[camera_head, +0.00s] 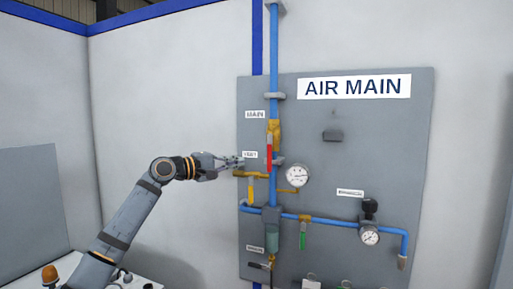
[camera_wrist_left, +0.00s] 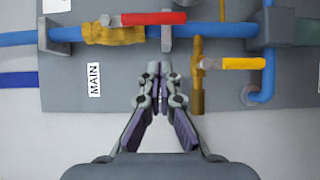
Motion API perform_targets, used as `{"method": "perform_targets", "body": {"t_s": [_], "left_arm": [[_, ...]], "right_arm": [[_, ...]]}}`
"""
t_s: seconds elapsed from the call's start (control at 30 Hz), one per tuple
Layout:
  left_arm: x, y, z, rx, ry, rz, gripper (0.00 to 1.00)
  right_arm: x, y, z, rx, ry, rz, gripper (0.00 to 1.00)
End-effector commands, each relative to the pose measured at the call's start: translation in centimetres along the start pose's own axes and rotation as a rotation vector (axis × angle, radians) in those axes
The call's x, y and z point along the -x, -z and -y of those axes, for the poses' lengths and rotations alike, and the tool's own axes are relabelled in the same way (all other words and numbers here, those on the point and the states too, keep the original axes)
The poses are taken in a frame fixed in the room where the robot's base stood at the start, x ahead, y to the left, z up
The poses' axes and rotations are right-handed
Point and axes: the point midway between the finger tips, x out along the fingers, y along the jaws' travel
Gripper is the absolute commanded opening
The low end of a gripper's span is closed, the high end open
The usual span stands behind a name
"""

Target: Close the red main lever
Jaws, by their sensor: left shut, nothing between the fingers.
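The red main lever (camera_head: 269,155) hangs straight down along the blue vertical pipe, below the brass valve body (camera_head: 274,132). In the left wrist view the red lever (camera_wrist_left: 152,18) lies along the blue pipe, near the top edge. My left gripper (camera_head: 241,161) is in front of the panel's left edge, left of the red lever, with its fingers pointing toward the pipe. In the left wrist view its fingertips (camera_wrist_left: 160,70) are together and empty, with a visible gap to the red lever. My right gripper is not in view.
A yellow lever (camera_head: 251,189) hangs from a brass side branch just below my left gripper. A round gauge (camera_head: 297,176) sits right of the pipe. A green lever (camera_head: 303,239) hangs lower on the grey panel (camera_head: 345,260).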

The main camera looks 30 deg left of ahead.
Motion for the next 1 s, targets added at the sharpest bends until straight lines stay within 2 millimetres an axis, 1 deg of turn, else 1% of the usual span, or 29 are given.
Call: {"method": "perform_targets", "body": {"t_s": [0.03, 0.1, 0.17, 0.2, 0.33, 0.5, 1.0], "left_arm": [[-1.2, -0.2, -1.1, 0.006, -0.002, 0.006, 0.0], [-2.7, -0.1, -1.0, 0.007, -0.004, 0.005, 0.0], [-3.7, -0.4, -0.7, 0.003, -0.001, 0.004, 0.0], [-4.1, -1.0, -0.5, 0.0, 0.001, 0.004, 0.0], [-5.3, -2.2, -0.3, 0.0, 0.001, 0.002, 0.0], [-5.9, -2.8, -0.1, -0.001, 0.0, 0.0, 0.0], [-6.1, -3.0, 0.2, 0.017, -0.012, 0.0, 0.0]], "right_arm": [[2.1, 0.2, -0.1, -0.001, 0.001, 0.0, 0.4], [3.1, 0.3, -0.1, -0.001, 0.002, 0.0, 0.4], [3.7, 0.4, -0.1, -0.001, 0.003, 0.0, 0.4], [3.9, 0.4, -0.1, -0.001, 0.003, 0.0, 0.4], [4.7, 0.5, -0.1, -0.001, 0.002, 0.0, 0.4], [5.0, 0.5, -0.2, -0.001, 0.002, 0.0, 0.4], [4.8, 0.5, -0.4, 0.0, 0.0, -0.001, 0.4]]}}
